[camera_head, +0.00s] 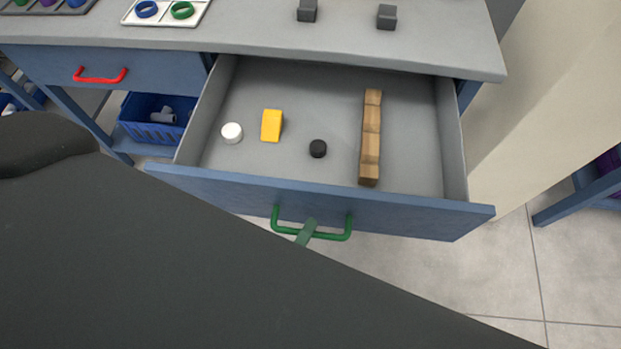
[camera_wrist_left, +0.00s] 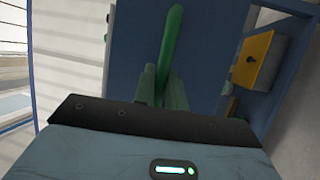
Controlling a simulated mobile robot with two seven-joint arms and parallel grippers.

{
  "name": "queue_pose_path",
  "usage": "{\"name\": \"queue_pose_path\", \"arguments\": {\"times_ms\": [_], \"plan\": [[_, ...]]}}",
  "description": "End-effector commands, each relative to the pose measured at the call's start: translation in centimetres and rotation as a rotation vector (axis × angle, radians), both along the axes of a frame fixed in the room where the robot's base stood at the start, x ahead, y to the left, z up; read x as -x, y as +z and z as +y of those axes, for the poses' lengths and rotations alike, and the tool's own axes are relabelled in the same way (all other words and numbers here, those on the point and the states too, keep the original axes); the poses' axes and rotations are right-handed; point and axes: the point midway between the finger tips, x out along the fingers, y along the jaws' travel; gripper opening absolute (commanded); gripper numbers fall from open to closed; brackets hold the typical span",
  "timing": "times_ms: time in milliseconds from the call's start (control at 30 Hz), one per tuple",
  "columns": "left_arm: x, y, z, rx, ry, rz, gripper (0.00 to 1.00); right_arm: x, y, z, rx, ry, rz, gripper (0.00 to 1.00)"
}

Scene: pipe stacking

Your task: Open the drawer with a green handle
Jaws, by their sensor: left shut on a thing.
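The drawer with the green handle (camera_head: 340,234) is pulled out from the workbench, and its inside shows. Its blue front panel (camera_head: 400,216) faces me. My left gripper (camera_head: 308,231) is shut on the green handle near its middle; my dark arm hides most of the gripper in the head view. In the left wrist view the fingers (camera_wrist_left: 163,85) close around the green handle (camera_wrist_left: 171,40). My right gripper is in neither view.
In the open drawer lie a white cap (camera_head: 232,133), a yellow block (camera_head: 271,125), a black cap (camera_head: 318,148) and a wooden bar (camera_head: 371,135). A closed drawer with a red handle (camera_head: 100,79) is at left, above a blue crate (camera_head: 150,128). Grey blocks (camera_head: 387,17) stand on the benchtop (camera_head: 250,28).

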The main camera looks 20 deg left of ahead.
Motion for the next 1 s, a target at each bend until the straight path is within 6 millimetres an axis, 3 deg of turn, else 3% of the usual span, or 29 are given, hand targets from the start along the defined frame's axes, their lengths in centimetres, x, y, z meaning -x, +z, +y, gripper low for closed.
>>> {"name": "queue_pose_path", "arguments": {"times_ms": [100,300,733,767,800,900,1000], "plan": [[1.5,0.0,-0.4,0.001,0.001,0.001,0.0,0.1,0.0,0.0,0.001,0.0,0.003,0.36],[2.7,0.0,-0.7,0.0,0.001,-0.001,0.0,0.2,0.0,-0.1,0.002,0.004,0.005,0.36],[3.0,0.0,-0.8,0.0,0.001,-0.001,0.0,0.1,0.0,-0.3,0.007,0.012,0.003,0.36],[3.0,0.0,-0.8,0.0,0.001,-0.001,0.16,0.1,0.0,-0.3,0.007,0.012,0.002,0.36],[2.9,0.0,-0.8,0.0,0.001,-0.001,0.22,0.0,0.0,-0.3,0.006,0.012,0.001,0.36],[2.9,0.0,-0.8,0.0,0.001,-0.001,0.34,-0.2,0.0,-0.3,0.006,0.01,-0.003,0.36],[2.9,0.0,-0.8,0.0,0.0,-0.001,0.34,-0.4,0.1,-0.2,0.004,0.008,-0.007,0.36]]}}
